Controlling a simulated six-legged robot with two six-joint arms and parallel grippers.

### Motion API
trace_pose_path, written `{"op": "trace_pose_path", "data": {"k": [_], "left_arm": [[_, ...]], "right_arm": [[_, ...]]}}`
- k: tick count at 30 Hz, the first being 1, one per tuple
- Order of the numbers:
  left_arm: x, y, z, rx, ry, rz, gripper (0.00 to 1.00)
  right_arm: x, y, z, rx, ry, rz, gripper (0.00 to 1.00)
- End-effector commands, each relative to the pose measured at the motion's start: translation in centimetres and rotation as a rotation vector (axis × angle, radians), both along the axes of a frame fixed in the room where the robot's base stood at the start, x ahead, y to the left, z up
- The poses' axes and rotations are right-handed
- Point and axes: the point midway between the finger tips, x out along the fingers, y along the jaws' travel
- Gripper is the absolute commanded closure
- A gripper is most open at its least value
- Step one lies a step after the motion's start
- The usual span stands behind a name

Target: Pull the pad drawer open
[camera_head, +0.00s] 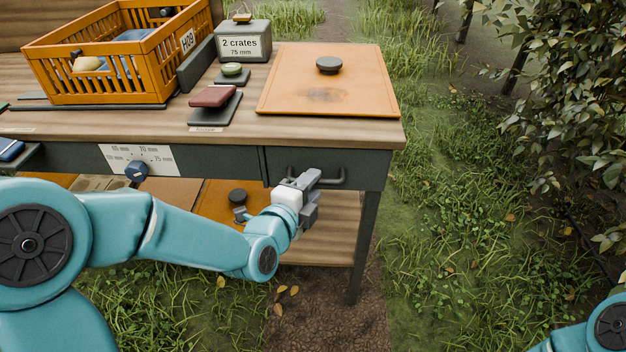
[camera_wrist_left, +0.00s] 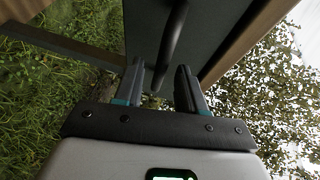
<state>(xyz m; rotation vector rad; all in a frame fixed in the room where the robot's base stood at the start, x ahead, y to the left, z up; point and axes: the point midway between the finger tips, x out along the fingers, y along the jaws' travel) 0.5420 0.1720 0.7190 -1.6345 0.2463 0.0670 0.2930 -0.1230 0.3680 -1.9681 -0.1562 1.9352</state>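The pad drawer (camera_head: 365,164) is a dark grey front under the right end of the bench and looks closed. It has a dark bar handle (camera_head: 333,183). My left gripper (camera_head: 308,190) is at the left part of this handle, partly covering it. In the left wrist view the two fingers of my left gripper (camera_wrist_left: 160,92) are apart, and the handle (camera_wrist_left: 172,45) reaches down between them, with gaps visible on both sides. The drawer front (camera_wrist_left: 205,32) lies beyond. My right gripper is out of view; only part of my right arm shows at the lower right corner.
On the bench top (camera_head: 150,121) stand an orange crate (camera_head: 105,92), a grey box labelled 2 crates (camera_head: 244,42), a red pad (camera_head: 212,96) and an orange board (camera_head: 290,100). A dial (camera_head: 136,171) is left of the drawer. Grass and open ground lie in front.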

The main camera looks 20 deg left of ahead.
Motion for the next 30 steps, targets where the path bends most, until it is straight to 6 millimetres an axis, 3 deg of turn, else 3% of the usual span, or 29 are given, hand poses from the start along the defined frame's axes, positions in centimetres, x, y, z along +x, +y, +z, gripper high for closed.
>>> {"op": "trace_pose_path", "data": {"k": [4, 13, 17, 30], "left_arm": [[1.15, -0.13, -0.26, 0.000, 0.000, 0.000, 0.60], [1.37, -0.15, -0.22, 0.000, 0.000, 0.001, 0.60], [1.36, -0.14, -0.21, 0.000, 0.000, 0.001, 1.00], [1.40, -0.20, -0.21, 0.000, 0.000, 0.001, 1.00]], "right_arm": [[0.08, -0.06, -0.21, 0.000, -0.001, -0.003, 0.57], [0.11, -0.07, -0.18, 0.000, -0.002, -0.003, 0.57], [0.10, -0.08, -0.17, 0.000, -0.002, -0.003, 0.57], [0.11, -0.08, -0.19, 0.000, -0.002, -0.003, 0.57]]}}
